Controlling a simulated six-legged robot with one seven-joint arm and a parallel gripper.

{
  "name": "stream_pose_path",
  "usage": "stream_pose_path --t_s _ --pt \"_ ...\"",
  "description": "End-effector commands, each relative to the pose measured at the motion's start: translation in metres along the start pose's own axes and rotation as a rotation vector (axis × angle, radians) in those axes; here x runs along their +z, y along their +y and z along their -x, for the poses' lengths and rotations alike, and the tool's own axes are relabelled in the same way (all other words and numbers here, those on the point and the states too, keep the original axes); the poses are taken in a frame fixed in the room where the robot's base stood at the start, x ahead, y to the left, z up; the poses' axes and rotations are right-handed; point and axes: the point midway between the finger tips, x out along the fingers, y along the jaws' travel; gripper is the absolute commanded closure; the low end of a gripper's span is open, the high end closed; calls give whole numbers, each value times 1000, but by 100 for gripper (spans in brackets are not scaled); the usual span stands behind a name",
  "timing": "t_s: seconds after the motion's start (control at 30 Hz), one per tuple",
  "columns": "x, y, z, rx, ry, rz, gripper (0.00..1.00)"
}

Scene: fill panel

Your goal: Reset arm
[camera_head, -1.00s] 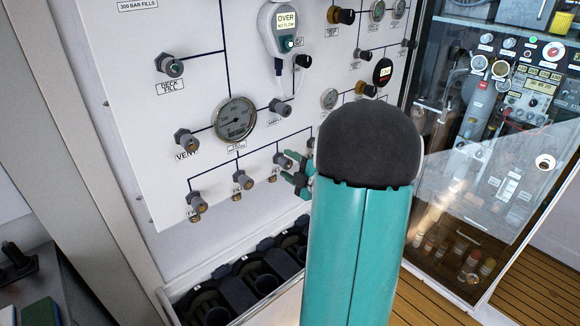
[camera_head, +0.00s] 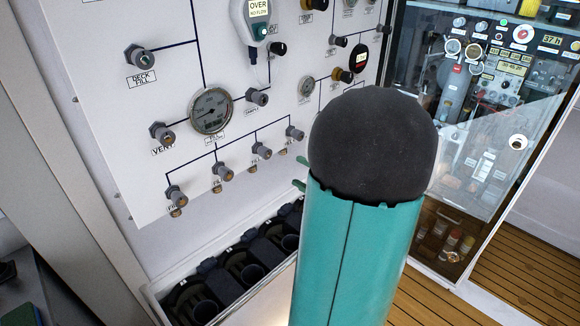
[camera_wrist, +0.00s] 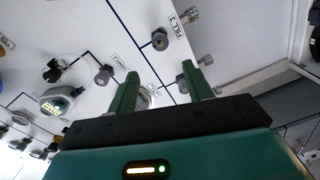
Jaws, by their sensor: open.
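My gripper (camera_wrist: 162,88) shows in the wrist view with its two green fingers apart and nothing between them. The fill panel (camera_wrist: 100,30) lies beyond the fingers, with a gauge partly hidden behind the left finger. In the head view my teal and black arm covers most of the gripper; only green finger tips (camera_head: 301,172) show at its left edge. The white fill panel (camera_head: 110,95) carries a round gauge (camera_head: 211,110), the vent knob (camera_head: 162,133), the deck fill knob (camera_head: 139,58) and a lower row of several fill knobs (camera_head: 223,172). The fingers appear apart from the knobs.
A bin with black cylinder holders (camera_head: 205,295) sits below the panel. A glass-fronted cabinet (camera_head: 480,150) with instruments stands at the right. A grey device with an "OVER" display (camera_head: 257,12) hangs on the panel. Wooden floor (camera_head: 520,270) is clear at the lower right.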

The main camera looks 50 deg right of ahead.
Motion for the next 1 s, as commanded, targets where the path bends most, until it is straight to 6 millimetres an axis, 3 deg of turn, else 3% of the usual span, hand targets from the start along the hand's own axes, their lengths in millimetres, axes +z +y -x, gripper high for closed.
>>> stream_pose_path --t_s 0.17,0.77,0.87,0.97,1.0 --pt "0 0 9 0 1 0 49" --pt "-4 0 6 -7 12 16 49" --pt "-27 -1 -5 -45 78 114 49" --pt "-75 -8 -22 -115 226 334 49" --pt "-101 -12 -28 -143 310 456 49"
